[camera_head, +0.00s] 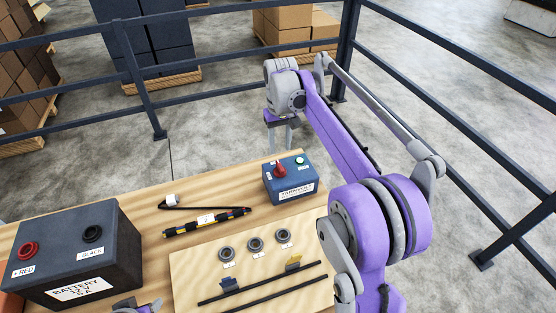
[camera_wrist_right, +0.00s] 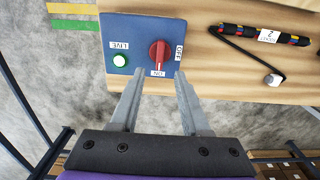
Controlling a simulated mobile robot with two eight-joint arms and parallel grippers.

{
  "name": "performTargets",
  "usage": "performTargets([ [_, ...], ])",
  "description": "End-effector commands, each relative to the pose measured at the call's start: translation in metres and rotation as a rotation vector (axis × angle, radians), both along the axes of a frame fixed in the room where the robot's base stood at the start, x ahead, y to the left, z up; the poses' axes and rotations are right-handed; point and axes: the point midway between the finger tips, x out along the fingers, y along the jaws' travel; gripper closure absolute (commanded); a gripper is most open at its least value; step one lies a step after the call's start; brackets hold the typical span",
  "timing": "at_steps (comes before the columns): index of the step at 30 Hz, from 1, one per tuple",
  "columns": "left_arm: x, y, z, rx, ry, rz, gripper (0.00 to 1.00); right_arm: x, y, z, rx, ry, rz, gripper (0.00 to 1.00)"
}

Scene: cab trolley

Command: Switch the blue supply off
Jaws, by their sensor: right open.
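The blue supply (camera_head: 290,184) is a small box at the far right of the wooden table. It carries a red knob (camera_wrist_right: 158,54) and a green lamp (camera_wrist_right: 119,61) labelled LIVE, which looks lit. In the right wrist view the knob's long axis lines up with the ON label (camera_wrist_right: 158,73); the OFF label (camera_wrist_right: 180,53) is at its right. My right gripper (camera_head: 281,146) is open and empty behind the supply; in the wrist view its fingertips (camera_wrist_right: 160,75) lie just short of the knob, apart from it. Part of my left gripper (camera_head: 138,306) shows at the bottom edge.
A dark battery (camera_head: 75,250) stands at the left of the table. A taped cable bundle (camera_head: 205,222) lies between it and the supply. A board (camera_head: 200,268) with several rings and black rods is in front. Dark railings (camera_head: 145,100) stand behind the table.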

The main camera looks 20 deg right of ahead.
Motion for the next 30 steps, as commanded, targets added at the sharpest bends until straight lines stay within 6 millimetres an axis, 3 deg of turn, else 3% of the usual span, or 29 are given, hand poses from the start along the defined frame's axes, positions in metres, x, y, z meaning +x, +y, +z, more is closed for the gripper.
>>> performTargets([
  [6, -0.002, 0.000, -0.005, 0.000, 0.005, 0.000, 0.50, 0.000, 0.000, -0.045, 0.000, 0.001, 0.000, 0.54],
  [12, -0.003, 0.000, -0.006, 0.000, 0.005, 0.000, 0.50, 0.000, 0.000, -0.072, 0.000, 0.000, 0.000, 0.54],
  [25, -0.003, 0.000, -0.006, 0.000, 0.006, 0.000, 0.50, 0.000, 0.000, -0.082, 0.000, 0.000, 0.000, 0.54],
  [30, -0.003, 0.000, -0.006, 0.000, 0.006, 0.000, 0.50, 0.000, 0.000, -0.082, 0.000, 0.000, 0.000, 0.84],
])
